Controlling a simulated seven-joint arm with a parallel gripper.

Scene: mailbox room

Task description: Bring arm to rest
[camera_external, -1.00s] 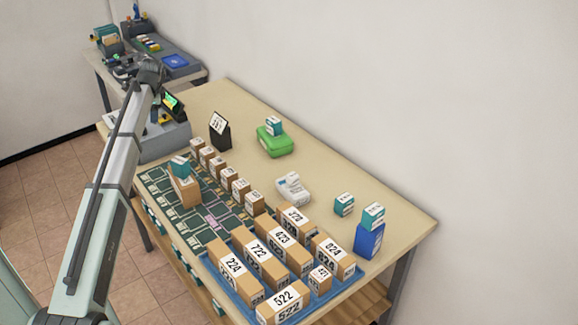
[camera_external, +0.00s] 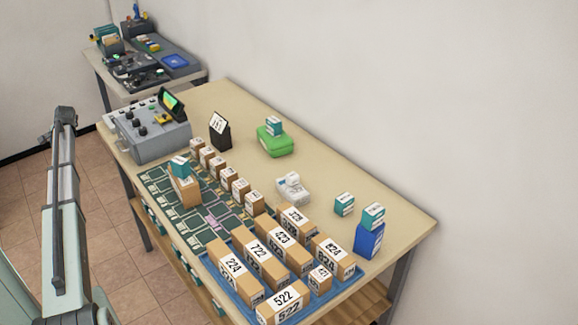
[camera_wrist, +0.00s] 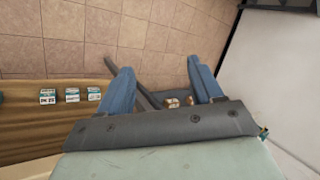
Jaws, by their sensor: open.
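In the wrist view my gripper (camera_wrist: 163,82) is open, with its two blue fingers spread apart and nothing held between them. Tiled floor and a dark bar show behind the fingers. In the outside view my arm (camera_external: 65,190) stands at the left edge, over the floor and clear of the table (camera_external: 325,190). The gripper itself cannot be made out there.
The table holds numbered cardboard boxes on a blue tray (camera_external: 240,292), a grey control console (camera_external: 152,130), a green case (camera_external: 275,142), a white device (camera_external: 292,193) and a blue box (camera_external: 368,241). A lower wooden shelf (camera_wrist: 40,120) holds small teal-and-white boxes.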

